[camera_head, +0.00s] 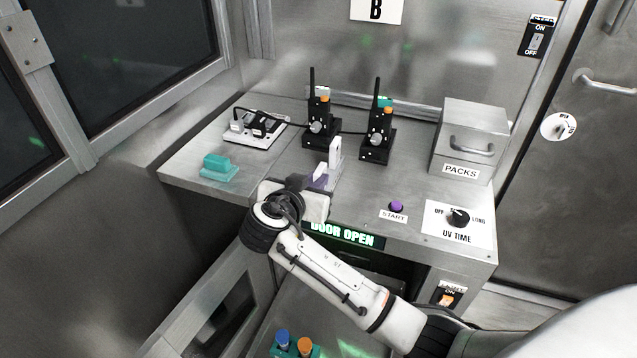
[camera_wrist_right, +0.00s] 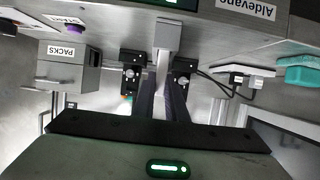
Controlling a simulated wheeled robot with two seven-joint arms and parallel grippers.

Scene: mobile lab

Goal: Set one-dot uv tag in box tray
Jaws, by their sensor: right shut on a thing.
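My right gripper (camera_head: 318,182) is at the front edge of the steel counter, left of the middle. Its dark fingers also show in the right wrist view (camera_wrist_right: 164,98). They are shut on a pale grey upright piece (camera_head: 335,153), which in the right wrist view (camera_wrist_right: 167,36) rises between and beyond the fingertips. I see no dot on it and cannot tell whether it is the one-dot uv tag. I cannot pick out the box tray for certain. A dark opening lies under the lit "DOOR OPEN" sign (camera_head: 343,236). My left gripper is out of view.
Two black radios (camera_head: 317,128) (camera_head: 377,140) stand behind the gripper. A white power strip (camera_head: 255,128) and a teal block (camera_head: 219,166) are left. The PACKS box (camera_head: 468,140), purple START button (camera_head: 397,206) and UV TIME dial (camera_head: 458,217) are right. Blue and orange caps (camera_head: 283,337) show below.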

